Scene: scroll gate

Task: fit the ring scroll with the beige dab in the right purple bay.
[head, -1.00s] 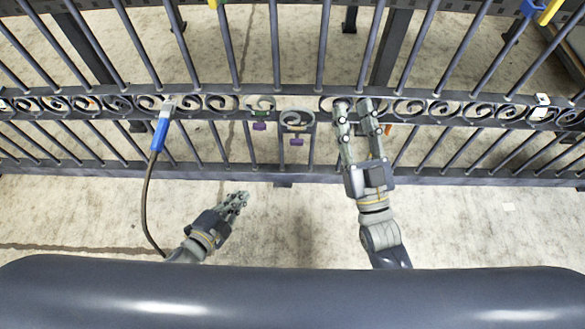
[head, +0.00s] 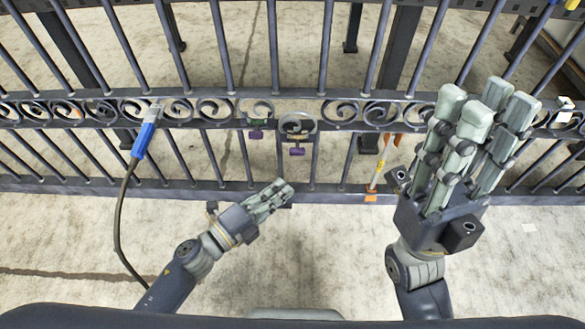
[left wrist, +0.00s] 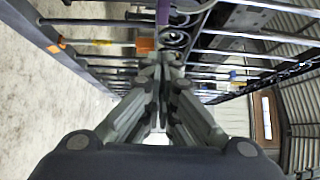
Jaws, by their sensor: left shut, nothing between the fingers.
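Two purple tags hang on the scroll row, the left purple tag (head: 256,134) and the right purple tag (head: 297,151). A grey scroll piece (head: 297,125) is above the right tag, lower in the picture than its neighbours; I cannot tell whether it is fully seated. No beige dab can be made out on it. A purple piece also shows in the left wrist view (left wrist: 163,12). My left gripper (head: 288,188) is shut and empty, below the right tag and apart from it. My right gripper (head: 490,95) is open, raised in front of the gate at right, with nothing visible in it.
The barred gate (head: 230,190) crosses the view. A blue-handled tool (head: 144,140) with a dark cable is at its left part. A thin orange and yellow tool (head: 379,165) leans near the lower rail. An orange square (left wrist: 145,44) shows in the left wrist view. Floor below is clear.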

